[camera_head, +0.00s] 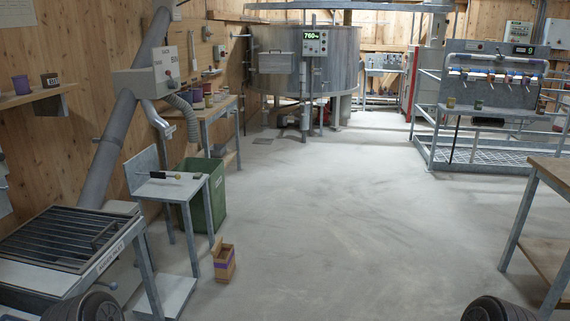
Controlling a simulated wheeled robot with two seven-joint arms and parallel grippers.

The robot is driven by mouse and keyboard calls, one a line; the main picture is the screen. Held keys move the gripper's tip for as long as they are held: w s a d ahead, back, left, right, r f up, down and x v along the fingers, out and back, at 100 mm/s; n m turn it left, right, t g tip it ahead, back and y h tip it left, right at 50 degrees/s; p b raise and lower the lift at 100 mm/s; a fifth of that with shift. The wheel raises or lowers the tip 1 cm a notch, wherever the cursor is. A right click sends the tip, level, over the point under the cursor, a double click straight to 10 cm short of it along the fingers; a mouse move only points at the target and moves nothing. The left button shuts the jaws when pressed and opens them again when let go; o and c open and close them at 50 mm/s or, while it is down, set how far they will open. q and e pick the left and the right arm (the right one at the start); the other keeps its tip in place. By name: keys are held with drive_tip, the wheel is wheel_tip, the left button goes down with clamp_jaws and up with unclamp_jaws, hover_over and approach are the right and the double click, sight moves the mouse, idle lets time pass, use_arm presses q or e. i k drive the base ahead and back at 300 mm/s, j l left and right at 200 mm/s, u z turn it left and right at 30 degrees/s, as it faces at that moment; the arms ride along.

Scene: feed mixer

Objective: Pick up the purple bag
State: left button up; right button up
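No plain purple bag stands out. A small brown open-topped bag or box (224,264) with a purple band stands upright on the floor, left of centre, near the foot of a small grey table. Its contents cannot be made out. Neither gripper shows in the head view; dark rounded parts at the bottom left and bottom right edges seem to be mine.
A grated hopper (62,238) and a small grey metal table (170,187) stand at left, with a green bin (213,198) behind. A wooden table (548,169) is at right. A railed platform (490,158) stands at back right. The middle floor is clear.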

sight(223, 254)
drive_tip(key=i, duration=2.55)
drive_tip(key=i+l+u, duration=0.2)
drive_tip(key=i, duration=0.35)
drive_tip(key=i+l+u, duration=0.2)
drive_tip(key=i, duration=0.35)
drive_tip(key=i+l+u, duration=0.2)
drive_tip(key=i, duration=0.3)
drive_tip(key=i+l+u, duration=0.9)
drive_tip(key=k+l, duration=0.05)
